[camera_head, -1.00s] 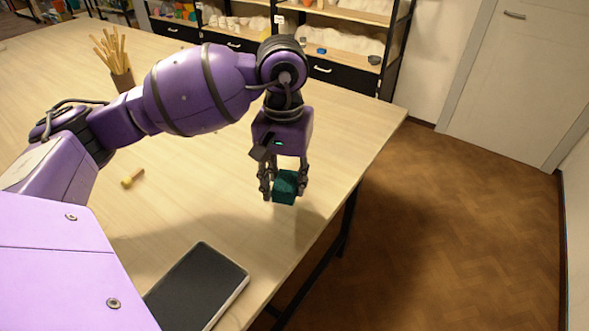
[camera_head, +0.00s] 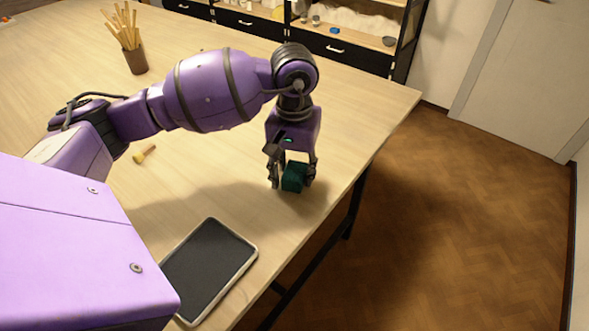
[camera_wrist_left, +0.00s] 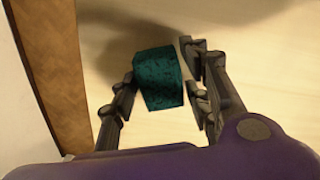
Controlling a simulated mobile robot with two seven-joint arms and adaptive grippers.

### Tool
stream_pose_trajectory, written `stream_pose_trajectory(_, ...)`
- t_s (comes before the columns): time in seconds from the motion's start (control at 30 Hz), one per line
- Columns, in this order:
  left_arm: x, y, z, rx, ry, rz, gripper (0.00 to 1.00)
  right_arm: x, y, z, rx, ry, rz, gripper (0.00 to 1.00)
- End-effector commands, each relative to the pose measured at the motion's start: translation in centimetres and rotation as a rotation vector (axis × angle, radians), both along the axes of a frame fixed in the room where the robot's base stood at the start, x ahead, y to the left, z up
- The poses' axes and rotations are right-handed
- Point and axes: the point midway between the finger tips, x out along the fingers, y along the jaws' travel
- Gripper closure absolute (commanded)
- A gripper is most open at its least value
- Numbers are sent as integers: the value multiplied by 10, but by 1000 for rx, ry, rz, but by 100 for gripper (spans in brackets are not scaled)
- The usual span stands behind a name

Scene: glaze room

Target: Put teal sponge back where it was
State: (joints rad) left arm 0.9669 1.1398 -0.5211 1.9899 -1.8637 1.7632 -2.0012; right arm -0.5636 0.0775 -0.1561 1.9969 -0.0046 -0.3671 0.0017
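The teal sponge (camera_head: 293,177) is a small dark green-blue block near the right edge of the wooden table (camera_head: 350,130). My left gripper (camera_head: 291,180) points down with one finger on each side of the sponge and looks shut on it. In the left wrist view the sponge (camera_wrist_left: 158,80) sits between the fingertips, close against the left finger; a narrow gap shows beside the lower part of the right finger. The sponge is at or just above the tabletop; I cannot tell whether it touches. My right gripper is not in view.
A black tablet with a pale rim (camera_head: 208,270) lies near the table's front edge. A small yellow-tipped tool (camera_head: 145,154) lies on the left. A brown cup of wooden sticks (camera_head: 134,60) stands at the back left. Shelves (camera_head: 345,22) stand behind. Floor lies right of the table.

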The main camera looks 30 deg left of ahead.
Motion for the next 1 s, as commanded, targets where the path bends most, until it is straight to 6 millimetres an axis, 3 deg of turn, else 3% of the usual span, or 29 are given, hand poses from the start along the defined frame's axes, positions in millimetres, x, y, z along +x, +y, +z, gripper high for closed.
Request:
stream_pose_trajectory(0.47, 1, 0, 10, 0, -5, 0, 43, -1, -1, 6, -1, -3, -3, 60)
stream_pose_trajectory(1.0, 1, 0, 109, 0, -3, 1, 43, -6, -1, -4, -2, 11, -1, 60)
